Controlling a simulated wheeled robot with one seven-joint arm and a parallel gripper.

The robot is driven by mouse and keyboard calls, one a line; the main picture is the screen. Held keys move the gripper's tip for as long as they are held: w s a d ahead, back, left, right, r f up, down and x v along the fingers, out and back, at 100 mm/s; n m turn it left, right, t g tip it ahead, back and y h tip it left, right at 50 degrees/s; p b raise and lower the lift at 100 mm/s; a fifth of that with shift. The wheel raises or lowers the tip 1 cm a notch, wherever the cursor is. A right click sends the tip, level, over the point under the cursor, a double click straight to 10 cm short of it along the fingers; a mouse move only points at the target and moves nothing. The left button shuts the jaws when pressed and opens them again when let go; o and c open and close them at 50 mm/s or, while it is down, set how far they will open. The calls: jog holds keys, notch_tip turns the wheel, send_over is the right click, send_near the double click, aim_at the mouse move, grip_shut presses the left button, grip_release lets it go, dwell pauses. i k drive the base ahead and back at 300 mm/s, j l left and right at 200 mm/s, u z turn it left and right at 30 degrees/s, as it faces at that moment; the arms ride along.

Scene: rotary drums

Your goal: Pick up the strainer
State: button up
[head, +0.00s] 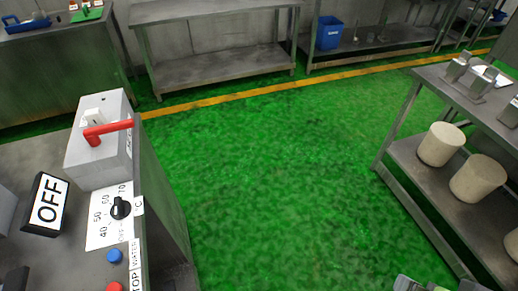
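I cannot make out a strainer in the head view. A blue object (27,23) lies on the far left bench, but it is too small to tell what it is. My gripper's fingers do not show. Only a sliver of grey and green parts shows at the bottom edge, right of the middle, and I cannot tell which part it is.
A control panel (45,155) with a red lever (108,131) and an OFF sign (48,203) stands near left. A shelved steel table (432,78) with pale cylinders (440,144) is at right. A blue bin (329,33) sits on a back shelf. The green floor (270,170) between is clear.

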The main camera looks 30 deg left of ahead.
aim_at(458, 67)
jog(key=u, duration=5.1)
jog(key=z, duration=5.2)
jog(key=i+j, duration=0.2)
jog(key=i, duration=0.25)
jog(key=i+j, duration=0.25)
jog(key=i, duration=0.2)
jog(key=l+z, duration=0.05)
